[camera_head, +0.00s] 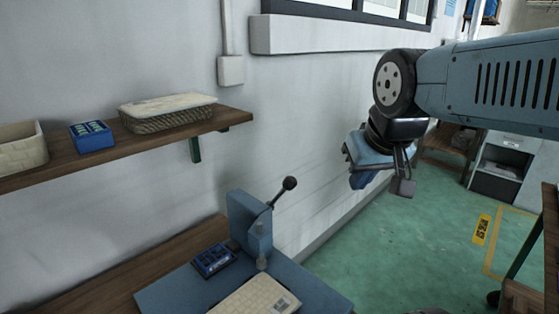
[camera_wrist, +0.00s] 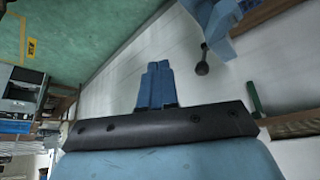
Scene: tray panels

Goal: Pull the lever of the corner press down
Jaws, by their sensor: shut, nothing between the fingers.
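The corner press (camera_head: 250,225) is a blue upright block on a blue base plate at the lower middle of the head view. Its lever (camera_head: 281,193) is a thin rod with a dark ball knob, tilted up and to the right. In the wrist view the press (camera_wrist: 214,22) shows at the top, with the lever's knob (camera_wrist: 203,68) hanging to the right of my fingers. My gripper (camera_head: 362,181) is to the right of the lever in the head view, apart from it. Its blue fingers (camera_wrist: 157,68) are shut together and empty.
A wooden shelf (camera_head: 160,139) on the wall holds a wicker basket (camera_head: 165,117), a blue box (camera_head: 92,137) and a pale bin (camera_head: 20,147). A pale box (camera_head: 256,297) and a small blue box (camera_head: 213,261) lie by the press. Green floor (camera_head: 400,240) is open at right.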

